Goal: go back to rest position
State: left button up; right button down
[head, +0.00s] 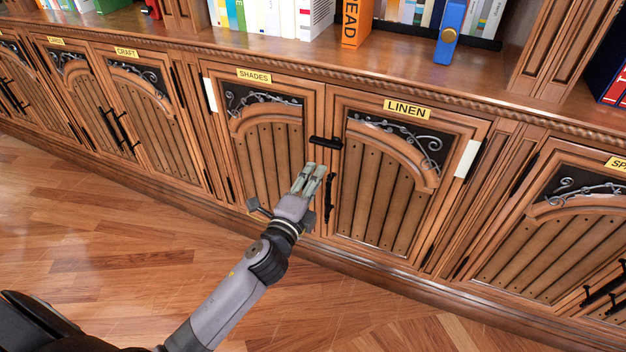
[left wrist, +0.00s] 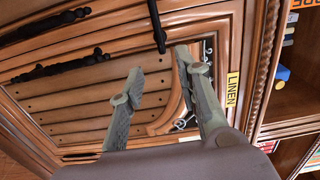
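My left gripper (head: 314,168) is in front of the SHADES and LINEN cabinet doors, close to the seam between them. It points up and away, just below a short black horizontal latch (head: 325,143). In the left wrist view its two fingers (left wrist: 160,65) are spread apart with nothing between them, in front of the LINEN door (left wrist: 90,98). I cannot tell whether a fingertip touches the door. My left arm reaches in from the bottom of the head view. My right gripper is not in view.
The SHADES door (head: 267,150) and LINEN door (head: 390,185) look shut. Black handles (head: 329,197) stand out from the doors. Books and a blue object (head: 450,35) are on the shelf above. The wooden floor (head: 120,245) in front is clear.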

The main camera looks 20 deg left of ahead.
pick_arm(q)
jog(key=shift+s, duration=0.1)
dwell(0.4)
